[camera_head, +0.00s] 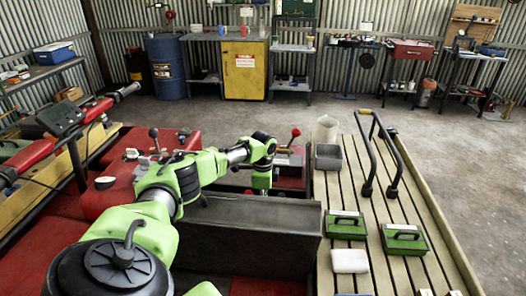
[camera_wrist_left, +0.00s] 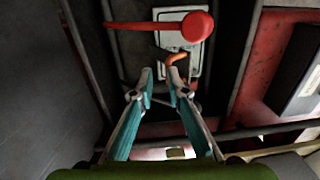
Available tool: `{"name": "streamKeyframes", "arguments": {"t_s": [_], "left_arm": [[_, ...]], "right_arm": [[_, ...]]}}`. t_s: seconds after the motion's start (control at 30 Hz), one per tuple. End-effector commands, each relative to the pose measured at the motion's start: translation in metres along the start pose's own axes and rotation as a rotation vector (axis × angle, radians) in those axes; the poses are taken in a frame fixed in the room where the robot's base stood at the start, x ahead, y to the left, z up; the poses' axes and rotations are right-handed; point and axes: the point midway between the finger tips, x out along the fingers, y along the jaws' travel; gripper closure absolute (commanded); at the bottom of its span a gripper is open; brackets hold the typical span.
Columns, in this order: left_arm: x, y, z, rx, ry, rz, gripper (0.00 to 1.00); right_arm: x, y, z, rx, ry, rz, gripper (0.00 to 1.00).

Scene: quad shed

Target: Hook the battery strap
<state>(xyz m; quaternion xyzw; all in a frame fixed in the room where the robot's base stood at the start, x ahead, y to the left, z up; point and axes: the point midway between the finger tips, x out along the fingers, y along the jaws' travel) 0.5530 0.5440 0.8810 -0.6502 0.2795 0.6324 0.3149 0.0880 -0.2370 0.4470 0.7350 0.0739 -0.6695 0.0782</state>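My left arm reaches into the vehicle's middle bay. In the left wrist view my left gripper (camera_wrist_left: 160,74) points in with two fingertips apart and nothing visible between them. In the head view its wrist (camera_head: 262,178) goes down behind the dark box edge, hiding the fingers. A small orange curved piece (camera_wrist_left: 178,59), perhaps the strap's end, lies just beyond the right fingertip; I cannot tell whether they touch. It lies by a pale metal plate (camera_wrist_left: 190,42). I cannot clearly make out the battery or the rest of the strap. My right gripper is not in view.
A red-knobbed lever (camera_wrist_left: 196,26) crosses above the fingers; its knob (camera_head: 295,132) shows in the head view. A dark box (camera_head: 250,238) stands before the bay. Right is a slatted deck (camera_head: 385,215) with green cases (camera_head: 346,224) and a black rail (camera_head: 368,150).

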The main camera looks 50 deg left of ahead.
Motion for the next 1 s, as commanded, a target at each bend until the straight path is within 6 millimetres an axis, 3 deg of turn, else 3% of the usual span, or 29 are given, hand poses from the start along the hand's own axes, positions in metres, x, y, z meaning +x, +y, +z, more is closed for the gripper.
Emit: {"name": "streamKeyframes", "arguments": {"t_s": [0.1, 0.23, 0.7, 1.0], "left_arm": [[0.004, 0.005, 0.000, 0.006, -0.004, 0.011, 0.86], [-0.010, 0.004, 0.000, 0.007, -0.003, 0.007, 0.86], [-0.105, 0.002, 0.000, 0.001, 0.000, -0.004, 0.86], [-0.122, 0.002, 0.001, 0.000, -0.001, -0.002, 0.86]], "right_arm": [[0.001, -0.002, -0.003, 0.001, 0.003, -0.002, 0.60], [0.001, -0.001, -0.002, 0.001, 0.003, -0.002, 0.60], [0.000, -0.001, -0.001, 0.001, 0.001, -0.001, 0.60], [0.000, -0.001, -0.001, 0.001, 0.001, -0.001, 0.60]]}}
